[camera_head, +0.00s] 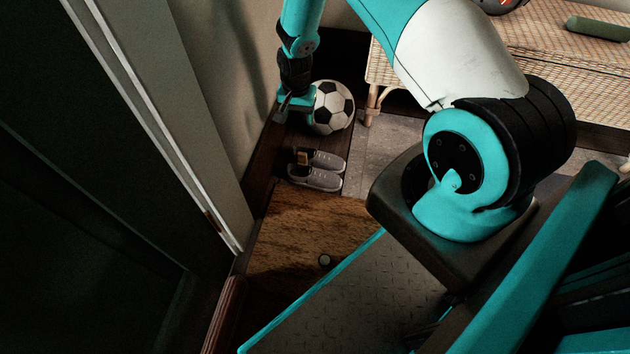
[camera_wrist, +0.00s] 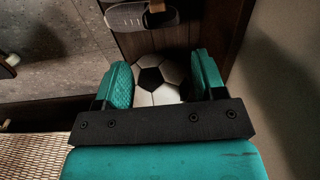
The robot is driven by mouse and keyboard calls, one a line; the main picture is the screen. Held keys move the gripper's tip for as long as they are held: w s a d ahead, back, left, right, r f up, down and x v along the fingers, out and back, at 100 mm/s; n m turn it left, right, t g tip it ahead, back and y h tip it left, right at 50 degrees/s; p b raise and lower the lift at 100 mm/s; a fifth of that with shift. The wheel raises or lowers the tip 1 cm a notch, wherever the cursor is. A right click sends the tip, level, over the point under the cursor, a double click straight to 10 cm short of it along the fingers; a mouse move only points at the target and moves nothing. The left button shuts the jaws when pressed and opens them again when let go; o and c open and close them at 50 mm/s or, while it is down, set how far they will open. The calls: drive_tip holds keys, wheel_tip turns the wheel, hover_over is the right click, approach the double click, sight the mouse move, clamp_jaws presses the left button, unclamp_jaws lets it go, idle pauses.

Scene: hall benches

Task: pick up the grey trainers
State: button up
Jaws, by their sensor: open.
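The grey trainers (camera_head: 316,171) sit side by side on the dark wooden floor, near the wall, in the head view. One grey trainer (camera_wrist: 141,19) shows partly at the top edge of the wrist view, with the rest cut off. My gripper (camera_head: 296,103) is above and beyond the trainers, beside the football, in the head view. In the wrist view my gripper (camera_wrist: 164,82) is open, with its two teal fingers apart and nothing held. The football shows between and beyond the fingers.
A black and white football (camera_head: 331,107) rests just behind the trainers. A wicker bench (camera_head: 480,60) stands at the back right. A brown mat (camera_head: 300,230) lies in front of the trainers, and a wall (camera_head: 215,100) and dark door are at left.

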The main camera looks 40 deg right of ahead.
sight(302, 154)
drive_tip(key=f+b, duration=0.2)
drive_tip(key=f, duration=0.2)
drive_tip(key=f+b, duration=0.2)
drive_tip(key=f, duration=0.3)
drive_tip(key=f+b, duration=0.3)
drive_tip(key=f, duration=0.2)
drive_tip(key=shift+s+d+f, duration=0.1)
drive_tip(key=shift+d+f, duration=0.05)
drive_tip(key=shift+d, duration=0.2)
drive_tip(key=f+b, duration=0.4)
drive_tip(key=f, duration=0.1)
drive_tip(key=shift+w+d+f+b, duration=0.1)
drive_tip(key=shift+w+f+b, duration=0.1)
drive_tip(key=shift+b, duration=0.2)
drive_tip(key=shift+r, duration=0.15)
clamp_jaws()
